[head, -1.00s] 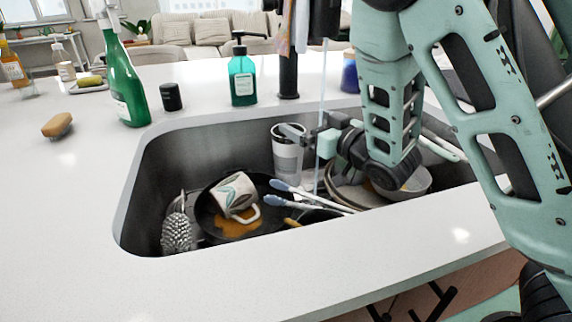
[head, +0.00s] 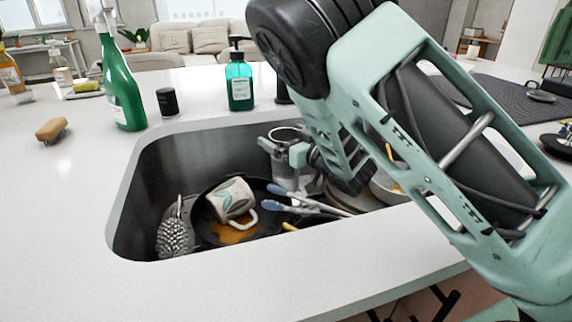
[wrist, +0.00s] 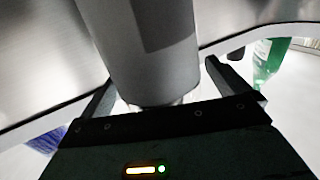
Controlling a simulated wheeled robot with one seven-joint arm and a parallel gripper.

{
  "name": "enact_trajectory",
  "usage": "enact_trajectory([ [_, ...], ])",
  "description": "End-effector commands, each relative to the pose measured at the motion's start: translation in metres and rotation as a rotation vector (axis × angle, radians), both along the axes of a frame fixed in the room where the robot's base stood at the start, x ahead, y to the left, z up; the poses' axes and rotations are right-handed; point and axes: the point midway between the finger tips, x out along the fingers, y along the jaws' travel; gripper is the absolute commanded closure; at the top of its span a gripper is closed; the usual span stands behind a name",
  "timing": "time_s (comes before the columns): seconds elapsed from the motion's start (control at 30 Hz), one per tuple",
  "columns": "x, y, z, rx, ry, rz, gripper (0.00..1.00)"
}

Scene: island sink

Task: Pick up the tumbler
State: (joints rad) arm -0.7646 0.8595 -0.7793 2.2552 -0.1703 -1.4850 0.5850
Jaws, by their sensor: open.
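The tumbler (head: 285,172) is a grey-white cylinder standing about upright at the back wall of the sink. In the wrist view the tumbler (wrist: 150,60) fills the upper middle, between my two fingers. My gripper (head: 277,148) is open at the upper part of the tumbler; in the wrist view my gripper (wrist: 162,92) has a finger on each side of it. A gap shows beside the right finger; contact on the left is unclear. My arm covers the area to the right of the tumbler in the head view.
A pan (head: 205,222) with a tilted mug (head: 232,198) lies left in the sink. A soap dispenser (head: 240,80) stands behind the sink. The left counter has clear room.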

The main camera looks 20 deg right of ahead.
Motion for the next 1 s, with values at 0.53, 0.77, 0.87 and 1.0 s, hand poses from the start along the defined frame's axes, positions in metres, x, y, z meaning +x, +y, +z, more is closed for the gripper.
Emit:
enact_trajectory([
  [0.53, 0.001, 0.0, 0.001, 0.0, -0.001, -0.001, 0.77],
  [0.77, 0.001, 0.0, 0.003, 0.002, -0.001, -0.001, 0.77],
  [0.87, 0.001, 0.0, 0.01, 0.003, -0.001, -0.001, 0.77],
  [1.0, 0.001, 0.0, 0.028, 0.005, -0.003, -0.001, 0.77],
])
